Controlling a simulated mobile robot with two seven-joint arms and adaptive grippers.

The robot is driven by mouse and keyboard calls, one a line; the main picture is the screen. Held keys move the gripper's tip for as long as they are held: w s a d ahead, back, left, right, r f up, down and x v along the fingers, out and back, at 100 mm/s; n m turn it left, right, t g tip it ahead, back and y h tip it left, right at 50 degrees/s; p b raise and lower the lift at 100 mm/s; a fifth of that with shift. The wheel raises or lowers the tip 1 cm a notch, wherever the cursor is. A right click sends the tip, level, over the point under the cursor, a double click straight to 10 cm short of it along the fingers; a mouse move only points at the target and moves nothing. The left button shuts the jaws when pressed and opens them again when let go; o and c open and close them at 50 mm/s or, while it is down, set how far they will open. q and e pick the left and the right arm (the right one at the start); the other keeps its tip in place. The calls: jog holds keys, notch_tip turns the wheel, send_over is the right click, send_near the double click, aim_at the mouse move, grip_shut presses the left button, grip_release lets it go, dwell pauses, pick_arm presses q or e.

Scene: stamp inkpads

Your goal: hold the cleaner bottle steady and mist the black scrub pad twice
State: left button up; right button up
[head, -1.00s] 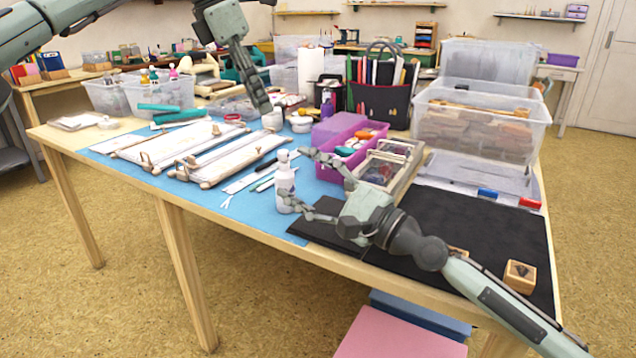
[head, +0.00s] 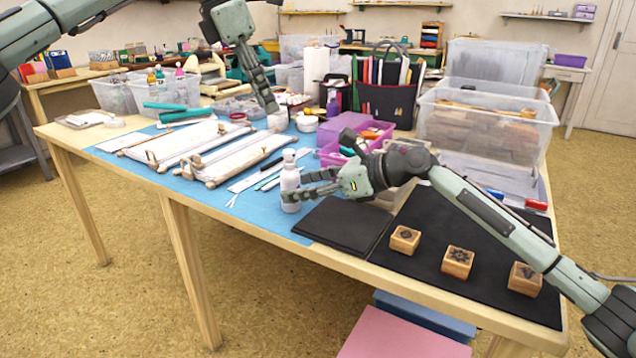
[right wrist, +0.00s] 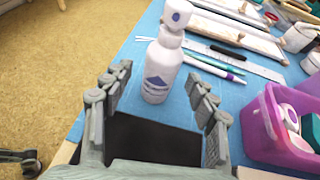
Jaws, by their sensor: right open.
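The cleaner bottle (head: 290,180) is white with a spray top. It stands upright on the blue mat near the table's front edge and shows at the top of the right wrist view (right wrist: 160,72). My right gripper (head: 312,182) is open beside the bottle. In the right wrist view its fingers (right wrist: 158,88) point at the bottle, one on each side of the view. The black scrub pad (head: 343,224) lies flat below and in front of this gripper; part of it shows between the fingers (right wrist: 150,140). My left gripper (head: 270,102) hangs over the table's back; its finger gap is hidden.
A purple bin (head: 333,158) stands just behind the right gripper. Wooden stamps (head: 457,262) sit on a black mat (head: 410,268) at right. White framed boards (head: 228,163) and thin tools lie left of the bottle. Bare blue mat (head: 245,215) lies in front.

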aim_at(299, 186)
jog(key=shift+x, duration=1.55)
grip_shut()
